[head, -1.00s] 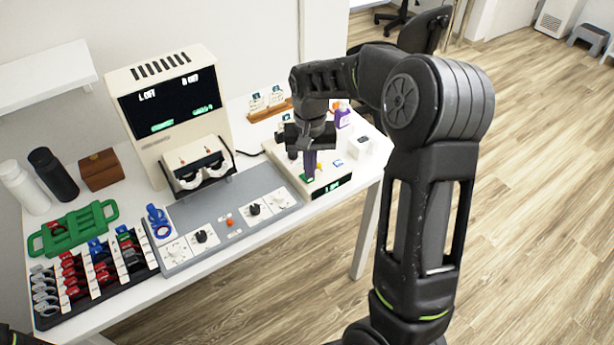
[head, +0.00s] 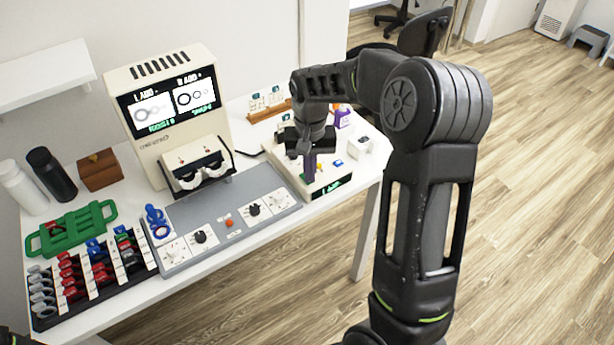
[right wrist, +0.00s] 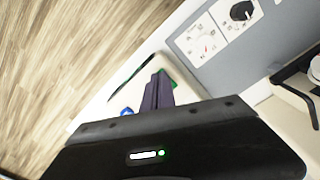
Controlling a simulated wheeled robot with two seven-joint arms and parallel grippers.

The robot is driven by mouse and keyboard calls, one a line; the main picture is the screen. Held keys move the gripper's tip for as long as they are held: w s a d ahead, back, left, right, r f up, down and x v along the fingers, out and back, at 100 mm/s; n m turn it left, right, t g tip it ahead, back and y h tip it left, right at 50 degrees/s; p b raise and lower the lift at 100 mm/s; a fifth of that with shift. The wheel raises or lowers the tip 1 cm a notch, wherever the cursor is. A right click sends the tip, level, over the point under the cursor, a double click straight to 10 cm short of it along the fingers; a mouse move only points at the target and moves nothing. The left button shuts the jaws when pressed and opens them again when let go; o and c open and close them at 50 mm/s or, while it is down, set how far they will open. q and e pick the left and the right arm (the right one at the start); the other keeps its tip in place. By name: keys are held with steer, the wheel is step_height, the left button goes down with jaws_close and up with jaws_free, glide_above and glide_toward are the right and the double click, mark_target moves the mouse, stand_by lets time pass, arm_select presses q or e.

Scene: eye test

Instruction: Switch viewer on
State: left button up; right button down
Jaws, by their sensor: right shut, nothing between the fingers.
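The viewer (head: 150,145) is a cream upright machine at the back of the table. Its screen (head: 172,103) is lit and shows two white panels with ring pictures, with green text below. A cream control box (head: 291,178) with coloured buttons and a small green-lit display (head: 331,187) stands to its right. My right gripper (head: 309,178) is shut and empty, pointing down over the box's buttons and hiding some of them. Whether its tips touch a button I cannot tell. In the right wrist view its dark purple fingers (right wrist: 158,91) are together above the box. My left gripper is not in view.
A grey panel (head: 215,205) with knobs lies before the viewer. At left are a black lens rack (head: 95,290), a green tray (head: 70,228), two bottles (head: 52,174) and a brown box (head: 100,170). A purple bottle (head: 342,119) stands behind the control box.

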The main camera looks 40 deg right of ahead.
step_height(320, 180, up, 7)
steer(key=p, duration=0.5)
stand_by(0.7)
